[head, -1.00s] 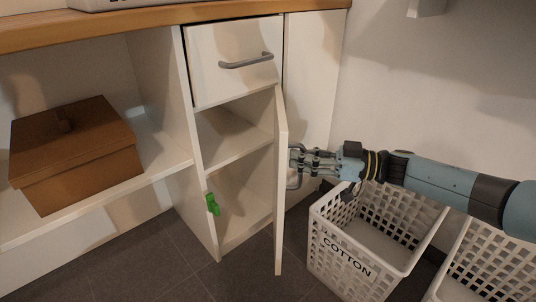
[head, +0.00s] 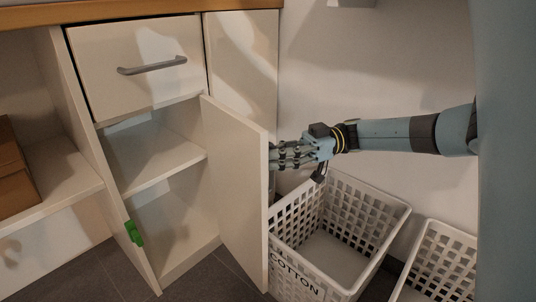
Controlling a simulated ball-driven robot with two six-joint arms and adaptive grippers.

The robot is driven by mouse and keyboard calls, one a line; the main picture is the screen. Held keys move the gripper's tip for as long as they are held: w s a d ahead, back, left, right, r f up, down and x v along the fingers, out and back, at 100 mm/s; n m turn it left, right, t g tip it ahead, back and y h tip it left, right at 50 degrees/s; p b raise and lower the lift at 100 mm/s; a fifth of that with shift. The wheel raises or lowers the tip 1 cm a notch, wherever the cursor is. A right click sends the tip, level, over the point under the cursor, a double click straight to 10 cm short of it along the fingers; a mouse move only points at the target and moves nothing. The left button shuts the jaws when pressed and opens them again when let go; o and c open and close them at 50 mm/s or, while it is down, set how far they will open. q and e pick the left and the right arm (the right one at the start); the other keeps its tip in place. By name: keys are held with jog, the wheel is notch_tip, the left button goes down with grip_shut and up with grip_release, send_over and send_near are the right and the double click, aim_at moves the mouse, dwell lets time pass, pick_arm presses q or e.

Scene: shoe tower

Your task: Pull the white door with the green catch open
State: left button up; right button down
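The white door (head: 235,185) stands well open, swung out to the right of its cupboard, and shows its inner face. The green catch (head: 134,232) is on the front edge of the cupboard's left side panel, apart from the door. My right gripper (head: 280,157) reaches in from the right, with its fingers at the outer side of the door's free edge. The door hides the fingertips and the handle, so I cannot tell whether the gripper is closed on anything. My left gripper is not in view.
A white basket marked COTTON (head: 388,213) stands below my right arm, close to the door. A second white basket (head: 440,262) is right of it. A closed drawer (head: 135,84) with a grey handle is above. A brown box (head: 14,170) is at the left. The cupboard's shelf (head: 150,160) is bare.

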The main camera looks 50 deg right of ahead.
jog(key=shift+w+d+r, duration=0.1)
jog(key=shift+w+d, duration=0.05)
jog(key=shift+d, duration=0.3)
jog(key=shift+w+d+r, duration=0.1)
jog(key=shift+d, duration=0.3)
jog(key=c, duration=1.4)
grip_release()
jog(key=shift+d+f, duration=0.15)
jog(key=shift+d, duration=0.15)
jog(key=shift+a, duration=0.1)
